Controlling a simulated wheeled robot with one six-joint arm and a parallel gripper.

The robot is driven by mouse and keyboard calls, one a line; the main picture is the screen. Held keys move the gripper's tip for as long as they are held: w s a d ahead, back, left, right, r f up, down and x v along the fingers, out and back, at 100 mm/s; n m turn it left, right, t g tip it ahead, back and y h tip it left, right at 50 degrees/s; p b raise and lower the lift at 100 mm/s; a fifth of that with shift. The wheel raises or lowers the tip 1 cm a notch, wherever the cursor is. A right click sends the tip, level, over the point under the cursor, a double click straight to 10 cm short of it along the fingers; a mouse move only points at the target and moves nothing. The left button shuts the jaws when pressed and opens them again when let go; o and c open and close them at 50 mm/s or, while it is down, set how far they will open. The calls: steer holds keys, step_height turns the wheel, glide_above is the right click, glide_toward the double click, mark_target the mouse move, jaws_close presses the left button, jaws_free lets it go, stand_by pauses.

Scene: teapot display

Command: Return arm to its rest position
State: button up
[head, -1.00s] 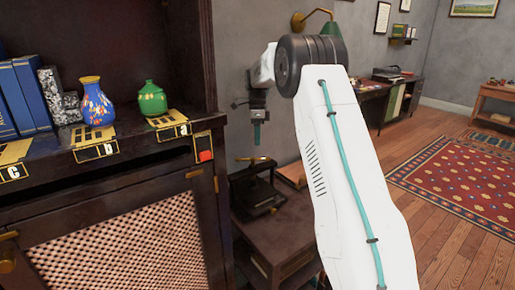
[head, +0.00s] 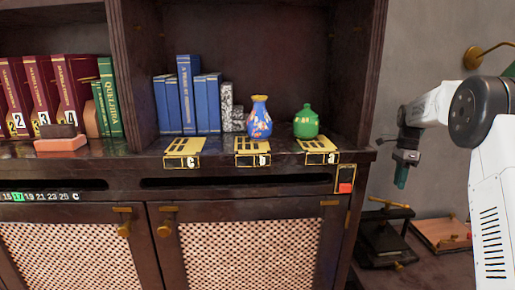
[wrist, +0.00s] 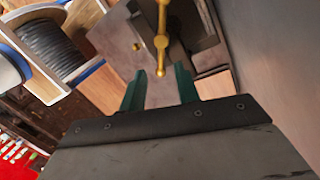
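My gripper (head: 402,175) hangs at the right of the head view, beside the cabinet's right end and pointing down. In the wrist view its two green fingers (wrist: 160,90) are apart with nothing between them. My white arm stands at the right edge of the head view. No teapot shows in these frames.
The cabinet shelf (head: 140,163) holds a blue vase (head: 260,118), a green jar (head: 306,122), books (head: 187,95) and yellow plates marked a, b, c. A dark press with a brass bar (head: 385,235) stands below my gripper. Wall lies behind it.

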steer(key=s+a+r+n+t, duration=0.1)
steer(key=s+a+n, duration=0.6)
steer(key=s, duration=0.8)
steer(key=s+a+r+n+t, duration=0.1)
steer(key=s+a+r+n, duration=0.3)
steer(key=s, duration=1.1)
steer(key=s+a+r+n+t+h, duration=0.1)
steer(key=s+a+r+n, duration=0.1)
steer(key=s+a+n, duration=0.8)
steer(key=shift+s+a+r, duration=0.2)
steer(key=shift+s+a, duration=1.1)
steer(key=shift+s, duration=1.6)
stand_by(0.7)
